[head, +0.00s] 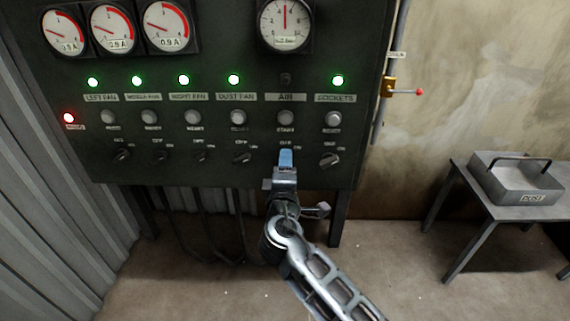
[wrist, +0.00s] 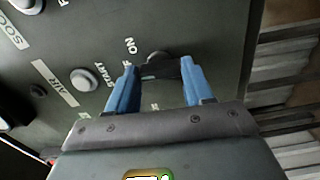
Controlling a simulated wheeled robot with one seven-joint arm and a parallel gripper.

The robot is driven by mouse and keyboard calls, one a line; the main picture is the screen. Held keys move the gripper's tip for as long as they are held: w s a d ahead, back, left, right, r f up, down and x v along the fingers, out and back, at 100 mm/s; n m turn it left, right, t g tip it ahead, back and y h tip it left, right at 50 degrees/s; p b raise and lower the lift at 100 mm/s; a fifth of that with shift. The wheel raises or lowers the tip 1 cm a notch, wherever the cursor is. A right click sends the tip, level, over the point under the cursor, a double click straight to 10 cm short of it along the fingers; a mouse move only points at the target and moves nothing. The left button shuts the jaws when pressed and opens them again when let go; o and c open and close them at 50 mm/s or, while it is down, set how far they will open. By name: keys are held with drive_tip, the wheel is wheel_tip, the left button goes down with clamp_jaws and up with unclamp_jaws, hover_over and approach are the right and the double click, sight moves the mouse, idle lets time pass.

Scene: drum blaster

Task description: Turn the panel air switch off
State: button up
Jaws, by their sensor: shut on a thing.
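The air switch (wrist: 160,69) is a dark rotary knob between my fingertips in the wrist view. It sits below the START button (wrist: 86,78) and the AIR label (wrist: 55,83). My gripper (head: 286,156) has blue fingers and reaches up to the lower part of the dark panel (head: 215,60). In the head view it hides the air knob. The wrist view shows my gripper (wrist: 158,72) shut on the knob, one finger on each side. The lamp above the AIR label (head: 286,79) is dark. The knob's exact angle is hard to tell.
The sockets switch (head: 329,160) is close to the right of my gripper, and the dust fan switch (head: 242,159) is to the left. The other columns' lamps are green. A metal table (head: 478,208) with a dust tray (head: 519,184) stands at the right.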

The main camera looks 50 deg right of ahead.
drive_tip(key=shift+n, duration=0.4)
drive_tip(key=o, duration=1)
drive_tip(key=shift+o, duration=0.2)
drive_tip(key=v, duration=0.7)
drive_tip(key=shift+s+a+b, duration=0.25)
drive_tip(key=shift+a+b, duration=0.1)
